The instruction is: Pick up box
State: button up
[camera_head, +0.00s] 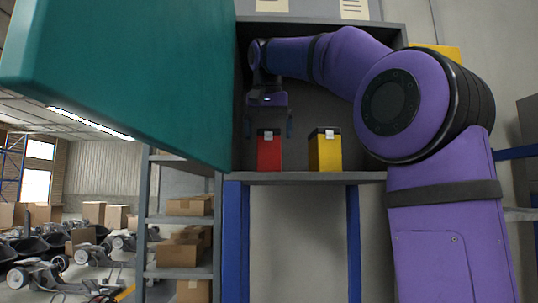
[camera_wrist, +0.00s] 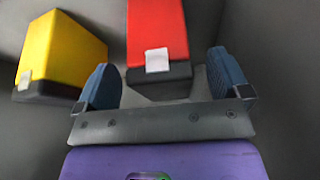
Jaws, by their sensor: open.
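A red box (camera_head: 269,154) with a dark top and a pale label stands upright on the cabinet shelf. A yellow box (camera_head: 325,152) of similar form stands to its right. My gripper (camera_head: 269,124) is open above the red box, inside the cabinet. In the wrist view the two blue fingers of my gripper (camera_wrist: 165,85) are apart. The red box (camera_wrist: 158,30) lies beyond and between them, its dark end near the fingertips. The yellow box (camera_wrist: 60,50) is at the upper left, outside the fingers. I cannot tell whether a finger touches the red box.
The grey cabinet shelf (camera_head: 300,177) has walls on its sides. A teal door (camera_head: 130,75) stands open at the left. A rack with cardboard boxes (camera_head: 178,252) stands below left.

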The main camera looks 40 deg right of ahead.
aim_at(270, 153)
jog(key=shift+x, duration=1.6)
jog(key=shift+r, duration=0.1)
jog(key=c, duration=1.3)
jog(key=shift+o, duration=0.2)
